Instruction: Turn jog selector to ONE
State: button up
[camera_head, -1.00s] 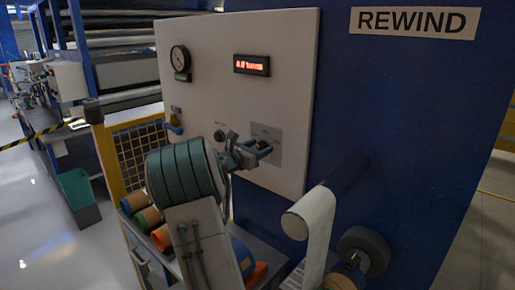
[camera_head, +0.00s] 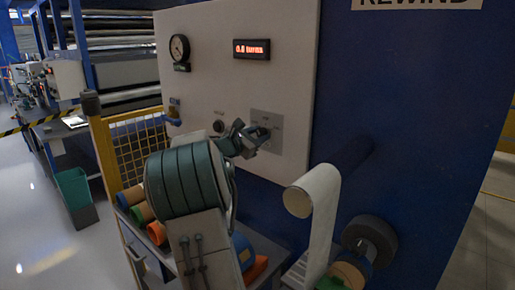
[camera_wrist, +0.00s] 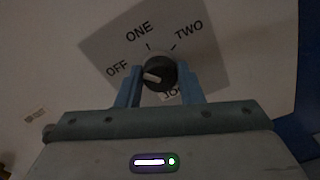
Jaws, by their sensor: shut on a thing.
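The jog selector knob (camera_wrist: 160,70) is a dark round knob with a white pointer mark, on a grey plate (camera_wrist: 205,68) lettered OFF, ONE, TWO and, partly hidden, JOG. The white mark points left, close to OFF rather than ONE. My gripper (camera_wrist: 160,84) has one blue-grey finger on each side of the knob and is shut on it. In the head view my gripper (camera_head: 259,137) is at the selector plate (camera_head: 268,119), and its fingers mostly hide the knob.
The pale panel (camera_head: 220,80) also carries a round gauge (camera_head: 180,47), a red-lit display (camera_head: 252,48) and a dark round knob (camera_head: 218,126). A white roller (camera_head: 300,200) and a dark roller (camera_head: 370,240) stick out at right. A cart with coloured rolls (camera_head: 145,212) stands below my arm.

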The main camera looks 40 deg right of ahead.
jog(key=m+b, duration=0.2)
jog(key=b, duration=0.1)
jog(key=m+b, duration=0.2)
jog(key=b, duration=0.2)
jog(key=m+b, duration=0.3)
jog(key=shift+f, duration=0.25)
jog(key=shift+r+m+b, duration=0.1)
jog(key=shift+m+b, duration=0.4)
jog(key=shift+b, duration=0.25)
jog(key=shift+r, duration=0.1)
jog(key=o, duration=1)
jog(key=shift+s, duration=0.1)
jog(key=shift+c, duration=0.2)
jog(key=s+a+b, duration=0.1)
jog(key=a+b, duration=0.1)
jog(key=a, duration=1.1)
jog(key=shift+a, duration=0.4)
